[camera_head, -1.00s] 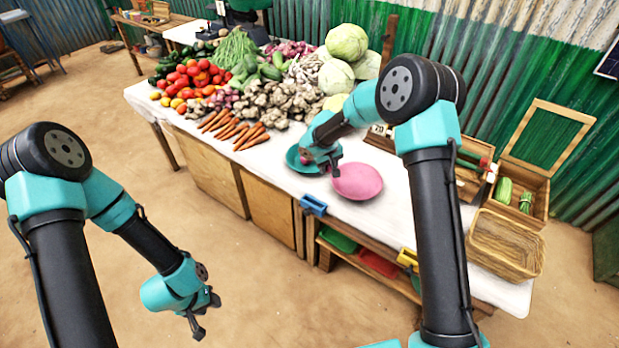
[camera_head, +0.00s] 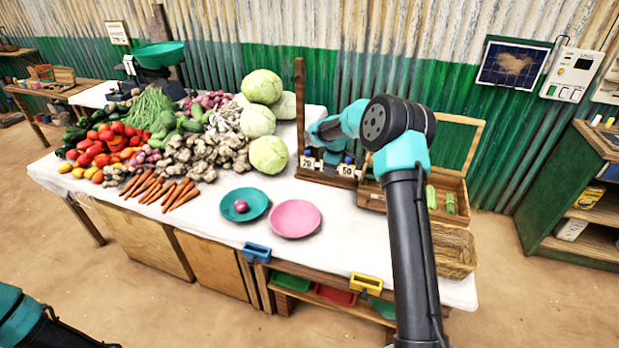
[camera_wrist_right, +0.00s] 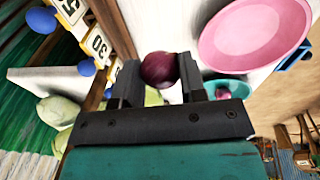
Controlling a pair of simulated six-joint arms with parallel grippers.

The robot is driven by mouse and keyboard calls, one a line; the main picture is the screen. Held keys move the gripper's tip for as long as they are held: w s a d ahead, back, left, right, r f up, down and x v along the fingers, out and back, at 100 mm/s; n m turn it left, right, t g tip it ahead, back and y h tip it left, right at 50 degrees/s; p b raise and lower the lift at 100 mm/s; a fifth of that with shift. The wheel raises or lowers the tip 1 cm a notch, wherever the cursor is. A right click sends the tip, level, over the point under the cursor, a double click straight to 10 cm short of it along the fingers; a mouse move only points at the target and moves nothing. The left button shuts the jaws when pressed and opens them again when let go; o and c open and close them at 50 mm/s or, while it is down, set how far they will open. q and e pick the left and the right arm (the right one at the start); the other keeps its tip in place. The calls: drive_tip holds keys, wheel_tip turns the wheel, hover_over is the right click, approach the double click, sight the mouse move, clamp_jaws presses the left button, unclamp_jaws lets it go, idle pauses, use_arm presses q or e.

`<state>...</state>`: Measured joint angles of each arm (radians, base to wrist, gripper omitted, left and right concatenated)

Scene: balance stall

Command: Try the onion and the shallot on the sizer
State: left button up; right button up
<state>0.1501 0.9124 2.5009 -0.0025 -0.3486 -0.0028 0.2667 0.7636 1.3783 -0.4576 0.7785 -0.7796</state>
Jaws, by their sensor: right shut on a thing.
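My right gripper (camera_wrist_right: 160,76) is shut on a round dark purple bulb (camera_wrist_right: 158,66) in the right wrist view. I cannot tell for sure whether it is the onion or the shallot. In the head view my right arm hides the fingertips and the held bulb, at the back of the table by the wooden sizer (camera_head: 326,179). The sizer has number cards and blue balls. Another purple-pink bulb (camera_head: 241,206) lies on the teal plate (camera_head: 259,212). My left gripper is out of view.
A pink plate (camera_head: 295,218) lies empty beside the teal one. Vegetables are heaped on the left of the table, with cabbages (camera_head: 268,156) near the sizer. A wicker basket (camera_head: 452,250) and an open wooden box stand at right. The front of the table is largely clear.

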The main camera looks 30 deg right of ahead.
drive_tip(key=s+d+r+n, duration=0.1)
drive_tip(key=d, duration=0.3)
drive_tip(key=s+d+r+n, duration=0.1)
drive_tip(key=d, duration=0.3)
drive_tip(key=s+d+r+n, duration=0.1)
drive_tip(key=d, duration=0.3)
drive_tip(key=shift+s+d+r+y, duration=0.2)
drive_tip(key=shift+s+y, duration=0.1)
drive_tip(key=shift+s, duration=0.05)
drive_tip(key=s+d+r+n, duration=0.3)
drive_tip(key=s+d, duration=0.1)
drive_tip(key=d, duration=0.4)
drive_tip(key=shift+s+d+r, duration=0.2)
drive_tip(key=shift+s+d, duration=0.1)
drive_tip(key=shift+d, duration=0.1)
drive_tip(key=shift+f, duration=0.1)
wheel_tip(320, 180, down, 8)
drive_tip(key=shift+f, duration=0.15)
drive_tip(key=o, duration=1.5)
drive_tip(key=shift+o, duration=0.2)
